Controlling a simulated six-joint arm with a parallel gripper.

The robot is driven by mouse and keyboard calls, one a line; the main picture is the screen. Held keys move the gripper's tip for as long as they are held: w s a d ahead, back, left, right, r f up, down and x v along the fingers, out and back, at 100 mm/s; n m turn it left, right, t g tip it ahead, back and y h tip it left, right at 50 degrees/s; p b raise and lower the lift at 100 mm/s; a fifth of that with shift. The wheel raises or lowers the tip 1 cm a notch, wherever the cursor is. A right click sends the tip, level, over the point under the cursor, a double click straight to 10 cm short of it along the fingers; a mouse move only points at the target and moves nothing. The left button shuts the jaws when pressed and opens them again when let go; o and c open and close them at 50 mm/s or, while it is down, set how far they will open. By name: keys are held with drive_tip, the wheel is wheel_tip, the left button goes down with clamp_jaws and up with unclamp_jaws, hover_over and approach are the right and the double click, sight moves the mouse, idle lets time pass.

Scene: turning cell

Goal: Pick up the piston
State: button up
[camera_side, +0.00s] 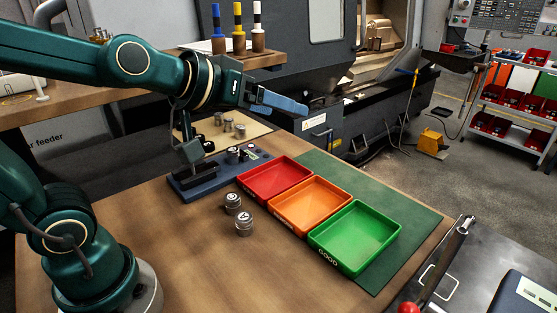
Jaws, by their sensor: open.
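My gripper (282,101), with blue-grey fingers, is held high above the bench behind the red tray, pointing right. It is open and I see nothing between its fingers. Two grey metal pistons stand on the wooden bench in front of the trays, one nearer the blue fixture (232,202) and one closer to the camera (244,224). Another metal part (232,155) sits on the dark blue fixture (205,183). Several similar grey parts (228,125) stand on a beige board behind it. I cannot tell which one is the task's piston.
A red tray (240,185), an orange tray (272,208) and a green tray (315,244) stand in a row on a green mat (415,222); they look empty. Three markers or bottles (239,40) stand on the shelf behind. The front of the wooden bench (200,275) is clear.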

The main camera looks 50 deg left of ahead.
drive_tip(key=w+a+f+n+y, duration=0.1)
drive_tip(key=w+a+n+y, duration=0.2)
drive_tip(key=w+a, duration=0.25)
drive_tip(key=n+g+y, duration=0.3)
drive_tip(key=n+y, duration=0.2)
drive_tip(key=y, duration=0.2)
approach(232, 150)
drive_tip(key=w+r, duration=0.6)
drive_tip(key=s+f+g, duration=0.1)
drive_tip(key=f, duration=0.1)
drive_tip(key=a+f, duration=0.1)
drive_tip(key=f, duration=0.1)
drive_tip(key=s+a+f+g, duration=0.1)
drive_tip(key=f, duration=0.1)
drive_tip(key=shift+s+a+f+g, duration=0.2)
drive_tip(key=shift+s+f+g, duration=0.05)
drive_tip(key=shift+s+g, duration=0.05)
drive_tip(key=shift+x, duration=2.5)
clamp_jaws()
